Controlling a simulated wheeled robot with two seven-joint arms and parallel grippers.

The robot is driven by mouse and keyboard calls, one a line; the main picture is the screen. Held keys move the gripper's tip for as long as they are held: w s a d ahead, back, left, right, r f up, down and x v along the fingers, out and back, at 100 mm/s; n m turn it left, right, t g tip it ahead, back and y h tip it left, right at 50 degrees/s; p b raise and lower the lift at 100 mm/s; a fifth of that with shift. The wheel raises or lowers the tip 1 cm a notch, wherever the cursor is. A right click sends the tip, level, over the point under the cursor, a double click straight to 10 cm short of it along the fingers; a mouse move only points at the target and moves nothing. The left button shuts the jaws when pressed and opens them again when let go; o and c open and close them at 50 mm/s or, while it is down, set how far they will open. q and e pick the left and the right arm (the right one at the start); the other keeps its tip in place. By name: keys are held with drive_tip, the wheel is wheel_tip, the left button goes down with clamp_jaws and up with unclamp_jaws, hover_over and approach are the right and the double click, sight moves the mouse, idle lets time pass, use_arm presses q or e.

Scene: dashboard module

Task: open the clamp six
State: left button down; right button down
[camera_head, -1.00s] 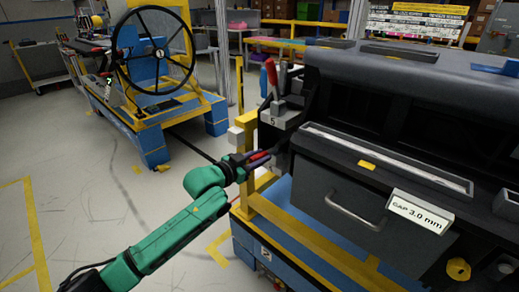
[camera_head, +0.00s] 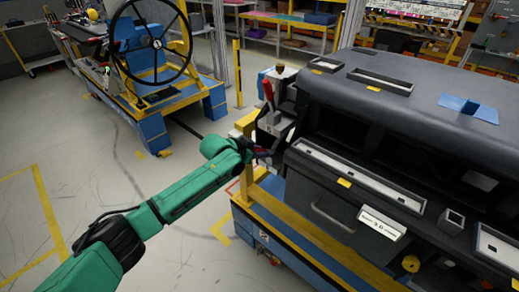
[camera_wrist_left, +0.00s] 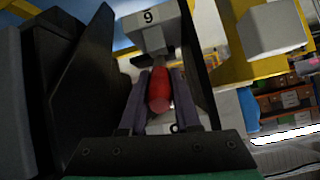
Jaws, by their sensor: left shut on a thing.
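My left gripper (camera_head: 264,153) reaches the corner of the dashboard fixture in the head view, below an upper clamp with an upright red handle (camera_head: 267,89). In the left wrist view, the two fingers (camera_wrist_left: 160,100) are shut on a red clamp handle (camera_wrist_left: 159,90), one finger on each side of it. The grey block (camera_wrist_left: 150,28) of this clamp carries a digit that reads as 9 in this view, which could be an upside-down 6. In the head view the gripper hides most of this clamp. My right gripper is not in view.
The dark dashboard module (camera_head: 400,90) stands at right on a blue and yellow frame (camera_head: 290,228). A yellow post (camera_head: 246,123) rises close to my left gripper. A cart with a steering wheel (camera_head: 150,45) stands at back left. The floor at left is clear.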

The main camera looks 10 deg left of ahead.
use_arm(q)
drive_tip(key=c, duration=0.6)
unclamp_jaws()
drive_tip(key=v, duration=1.4)
drive_tip(key=shift+s+a+r, duration=0.1)
drive_tip(key=shift+s+r, duration=0.05)
drive_tip(key=shift+s, duration=0.05)
drive_tip(key=shift+c, duration=0.4)
